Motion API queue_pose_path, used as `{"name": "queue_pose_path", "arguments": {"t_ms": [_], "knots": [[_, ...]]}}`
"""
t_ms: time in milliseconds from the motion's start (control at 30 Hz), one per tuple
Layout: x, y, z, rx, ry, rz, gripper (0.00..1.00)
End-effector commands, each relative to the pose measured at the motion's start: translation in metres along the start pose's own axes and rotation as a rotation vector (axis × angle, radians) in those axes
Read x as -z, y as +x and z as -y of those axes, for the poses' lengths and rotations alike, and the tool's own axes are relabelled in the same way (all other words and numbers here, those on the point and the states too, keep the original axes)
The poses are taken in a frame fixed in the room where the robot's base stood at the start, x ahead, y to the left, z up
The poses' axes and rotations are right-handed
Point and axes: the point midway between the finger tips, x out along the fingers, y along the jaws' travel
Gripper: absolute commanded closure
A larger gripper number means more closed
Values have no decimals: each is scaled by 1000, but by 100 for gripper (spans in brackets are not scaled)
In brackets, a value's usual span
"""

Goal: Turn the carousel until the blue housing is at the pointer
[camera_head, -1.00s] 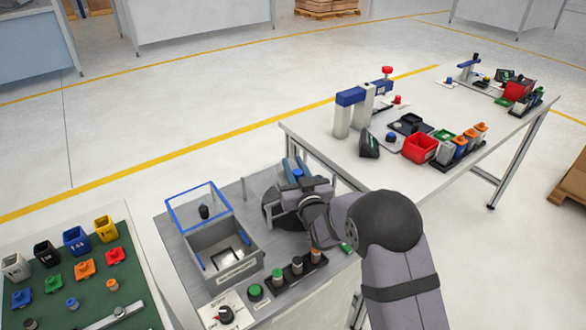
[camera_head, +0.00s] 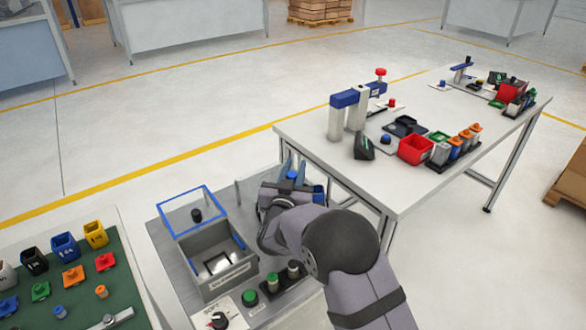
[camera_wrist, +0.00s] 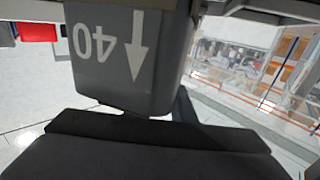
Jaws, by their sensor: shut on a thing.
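The carousel is mostly hidden behind my arm in the head view, beyond the box with the blue frame. A blue part (camera_head: 318,190) shows just right of my gripper (camera_head: 281,194), and a smaller blue part (camera_head: 292,175) shows above it. I cannot tell which of these is the blue housing. In the wrist view a grey housing (camera_wrist: 112,55) marked 40, with a white arrow, fills the upper middle, close against the dark gripper body. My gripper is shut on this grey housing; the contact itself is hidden. The pointer cannot be made out.
A clear-lidded box with a blue frame (camera_head: 187,206) stands left of my gripper. A green button (camera_head: 249,298) and a knob panel (camera_head: 220,318) are in front. A green mat (camera_head: 75,285) with housings lies left; a white table (camera_head: 300,135) stands behind right.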

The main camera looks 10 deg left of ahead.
Motion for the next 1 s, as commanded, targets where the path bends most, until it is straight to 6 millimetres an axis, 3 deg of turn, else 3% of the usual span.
{"name": "queue_pose_path", "arguments": {"t_ms": [867, 900, 967, 1000], "knots": [[1, 0, -4, -95, -1, -3, 100], [1, 0, -4, -95, -1, -3, 73], [1, 0, -4, -95, -1, -3, 59], [1, 0, -4, -95, -1, -3, 59]]}}
